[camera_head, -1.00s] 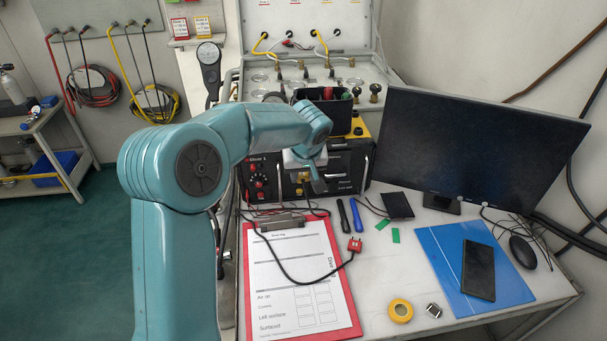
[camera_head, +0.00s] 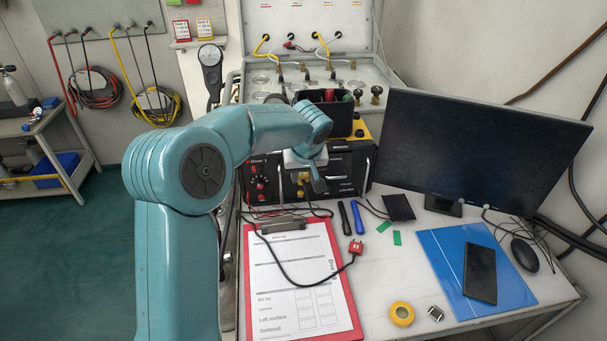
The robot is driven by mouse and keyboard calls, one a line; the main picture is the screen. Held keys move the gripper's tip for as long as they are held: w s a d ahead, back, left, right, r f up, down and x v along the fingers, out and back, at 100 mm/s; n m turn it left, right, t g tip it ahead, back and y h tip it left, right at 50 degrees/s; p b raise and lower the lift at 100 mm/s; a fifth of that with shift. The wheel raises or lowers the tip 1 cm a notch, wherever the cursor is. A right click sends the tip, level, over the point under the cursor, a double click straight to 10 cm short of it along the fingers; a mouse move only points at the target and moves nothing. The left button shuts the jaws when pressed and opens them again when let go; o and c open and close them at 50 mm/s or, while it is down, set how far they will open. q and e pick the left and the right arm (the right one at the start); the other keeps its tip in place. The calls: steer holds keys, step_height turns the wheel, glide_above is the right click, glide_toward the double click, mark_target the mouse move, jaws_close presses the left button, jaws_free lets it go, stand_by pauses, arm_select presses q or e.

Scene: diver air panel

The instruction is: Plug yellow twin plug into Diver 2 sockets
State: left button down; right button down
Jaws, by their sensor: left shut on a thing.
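My left gripper (camera_head: 314,178) is at the front face of the black panel box (camera_head: 345,172), with its arm reaching in from the left. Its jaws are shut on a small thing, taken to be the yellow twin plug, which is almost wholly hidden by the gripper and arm. I cannot tell whether the plug touches the sockets. The Diver 1 section (camera_head: 259,180) with red posts shows left of the gripper. The Diver 2 sockets are hidden or too small to make out behind the gripper. My right gripper is not in view.
Two pens (camera_head: 357,217), yellow tape (camera_head: 401,314), a phone (camera_head: 480,272) on a blue folder (camera_head: 520,292) and a monitor (camera_head: 480,150) are to the right. A black bin (camera_head: 340,115) stands on the box.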

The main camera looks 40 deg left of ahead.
arm_select(q)
steer(key=shift+b, duration=0.5)
stand_by(0.8)
steer(key=shift+w+a, duration=0.65)
steer(key=shift+a, duration=0.15)
stand_by(2.1)
steer(key=c, duration=0.7)
jaws_free()
steer(key=shift+o, duration=0.2)
steer(key=v, duration=1.6)
steer(key=shift+d+r, duration=0.1)
